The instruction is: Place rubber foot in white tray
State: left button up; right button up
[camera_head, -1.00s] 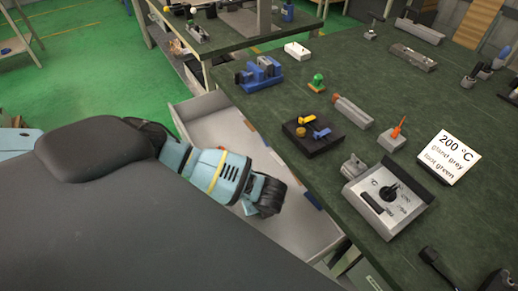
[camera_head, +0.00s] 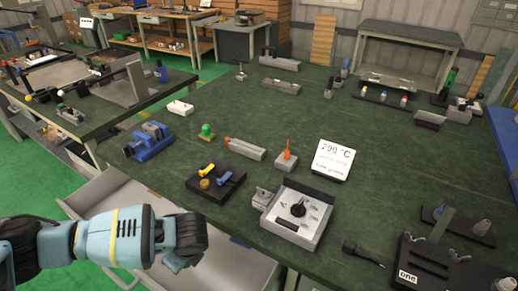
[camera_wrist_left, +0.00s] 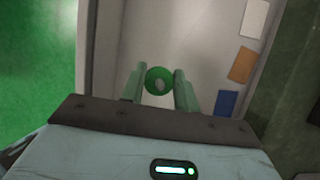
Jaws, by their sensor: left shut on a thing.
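My left gripper (camera_wrist_left: 159,88) is shut on a green ring-shaped piece, which looks like the rubber foot (camera_wrist_left: 151,75), in the left wrist view. It holds the piece above the open light-grey drawer (camera_wrist_left: 115,40). In the head view, the left gripper (camera_head: 180,262) is at the table's front edge over the same drawer (camera_head: 110,190), and the held piece is hidden there. A small white tray-like block (camera_head: 180,108) lies on the table's far left. I cannot tell which of these is the white tray. My right gripper is not in view.
On the green table are a blue vise (camera_head: 150,142), a green domed part (camera_head: 207,131), a black block with yellow and blue levers (camera_head: 217,184), a temperature control box (camera_head: 298,213) and a sign (camera_head: 333,160). Coloured labels line the drawer's right side.

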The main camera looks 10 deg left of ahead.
pick_arm(q)
jog(key=s+d+r+n+g+h, duration=0.2)
jog(key=s+n+g, duration=0.1)
jog(key=n, duration=0.8)
jog(key=s+d+r+n+g+h, duration=0.2)
jog(key=s+n+g, duration=0.1)
jog(key=n, duration=0.8)
jog(key=shift+s+r+n, duration=0.3)
jog(key=shift+s, duration=0.1)
jog(key=shift+s, duration=0.1)
